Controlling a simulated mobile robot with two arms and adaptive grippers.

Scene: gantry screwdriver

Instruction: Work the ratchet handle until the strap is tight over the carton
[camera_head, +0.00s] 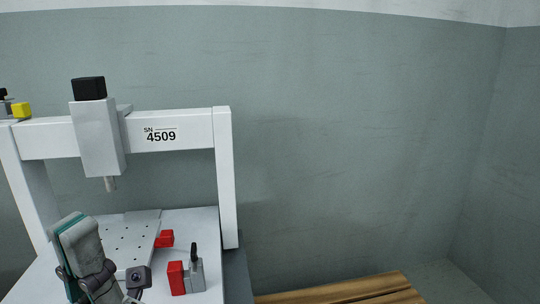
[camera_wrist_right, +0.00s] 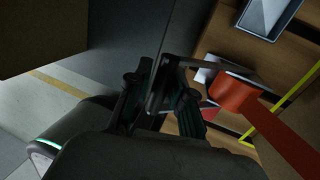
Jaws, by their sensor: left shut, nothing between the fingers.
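My left gripper (camera_head: 73,226) is at the lower left of the head view, in front of the white gantry machine. Its fingers are shut and nothing shows between them. My right gripper (camera_wrist_right: 158,95) is in the middle of the right wrist view, with dark fingers by a grey metal part. I cannot tell whether it holds that part. An orange-red band (camera_wrist_right: 285,137), possibly the strap, runs to the lower right beside the fingers. A brown boxy surface (camera_wrist_right: 42,35) at upper left may be the carton. I cannot make out the ratchet handle for certain.
The gantry machine (camera_head: 190,128) stands at left in the head view, with red blocks (camera_head: 176,278) on its bed. A wooden top (camera_head: 350,290) lies at lower right. A grey tray (camera_wrist_right: 268,15) and a yellow strip (camera_wrist_right: 295,98) show in the wrist view.

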